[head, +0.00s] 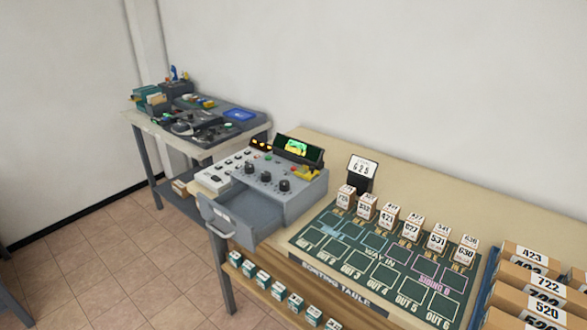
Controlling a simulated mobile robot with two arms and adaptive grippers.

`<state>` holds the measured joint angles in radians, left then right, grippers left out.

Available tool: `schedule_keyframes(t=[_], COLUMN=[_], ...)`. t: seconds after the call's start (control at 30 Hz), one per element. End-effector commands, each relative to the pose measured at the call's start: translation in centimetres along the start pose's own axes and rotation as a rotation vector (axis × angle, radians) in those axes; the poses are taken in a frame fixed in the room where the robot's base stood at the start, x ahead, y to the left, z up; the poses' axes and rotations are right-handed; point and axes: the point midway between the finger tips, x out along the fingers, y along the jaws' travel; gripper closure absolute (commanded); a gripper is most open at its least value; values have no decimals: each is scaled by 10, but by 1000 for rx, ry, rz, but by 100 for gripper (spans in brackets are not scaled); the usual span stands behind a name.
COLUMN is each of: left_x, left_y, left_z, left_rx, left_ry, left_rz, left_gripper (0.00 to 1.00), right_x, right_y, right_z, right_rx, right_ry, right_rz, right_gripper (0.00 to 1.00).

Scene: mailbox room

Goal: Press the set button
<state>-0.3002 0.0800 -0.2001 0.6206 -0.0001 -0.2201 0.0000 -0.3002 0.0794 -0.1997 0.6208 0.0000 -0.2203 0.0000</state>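A grey control console (305,188) stands at the left end of the long table. Its top has several black knobs, small buttons, a yellow part (305,173) and a lit green and yellow screen (297,149). A lighter keypad section (218,180) with rows of keys and a small amber display (262,143) sits at its left. I cannot read the labels, so I cannot tell which control is the set button. A grey drawer (258,219) stands open at the console's front. Neither of my grippers is in view.
The sorting table board (330,245) with a row of numbered boxes (410,226) and a "425" sign (362,168) lies right of the console. Large numbered cartons (527,285) fill the right corner. A second desk (190,150) stands behind left. The tiled floor (110,250) at left is clear.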

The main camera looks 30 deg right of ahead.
Motion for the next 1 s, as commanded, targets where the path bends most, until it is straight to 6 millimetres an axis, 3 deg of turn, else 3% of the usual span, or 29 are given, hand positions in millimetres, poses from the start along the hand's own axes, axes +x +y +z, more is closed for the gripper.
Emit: schedule_keyframes(t=[0.03, 0.2, 0.27, 1.0], left_x=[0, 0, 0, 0], left_y=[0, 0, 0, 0], left_z=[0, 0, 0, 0], left_rx=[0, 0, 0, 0], left_ry=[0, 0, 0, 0], left_rz=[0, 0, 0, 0], left_gripper=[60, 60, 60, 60], right_x=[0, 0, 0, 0], right_y=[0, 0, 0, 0], right_z=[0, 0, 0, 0], right_rx=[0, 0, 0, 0], right_ry=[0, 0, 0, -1], right_rz=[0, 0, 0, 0], right_gripper=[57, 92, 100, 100])
